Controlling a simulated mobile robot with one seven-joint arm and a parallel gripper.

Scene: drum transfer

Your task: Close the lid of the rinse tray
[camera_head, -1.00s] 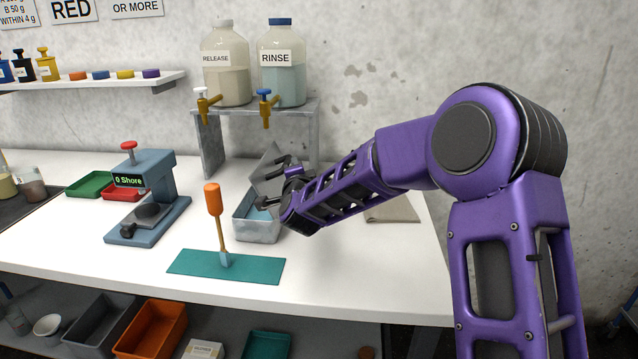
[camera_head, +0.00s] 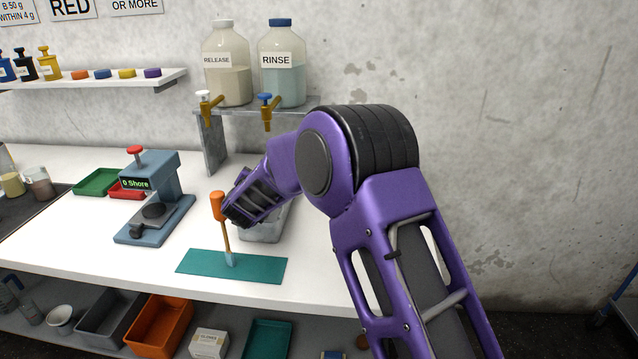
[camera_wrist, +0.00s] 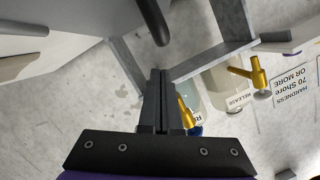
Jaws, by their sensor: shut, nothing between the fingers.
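The rinse tray (camera_head: 264,232) is a grey metal tray on the white bench, mostly hidden behind my arm in the head view. Its lid does not show there, so I cannot tell its angle. In the wrist view a grey metal panel (camera_wrist: 70,12), apparently the lid, fills the upper left, with a dark curved handle (camera_wrist: 154,22) at its edge. My gripper (camera_wrist: 161,72) is shut and empty, its fingertips just below the handle in that picture. I cannot tell whether they touch. In the head view its fingers are hidden by my wrist.
A spatula (camera_head: 217,207) with an orange handle stands on a teal mat (camera_head: 205,264) close to my wrist. A hardness tester (camera_head: 152,190) stands left. The RINSE bottle (camera_head: 283,88) and a brass tap (camera_head: 267,112) are above and behind, on a metal stand (camera_head: 213,148).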

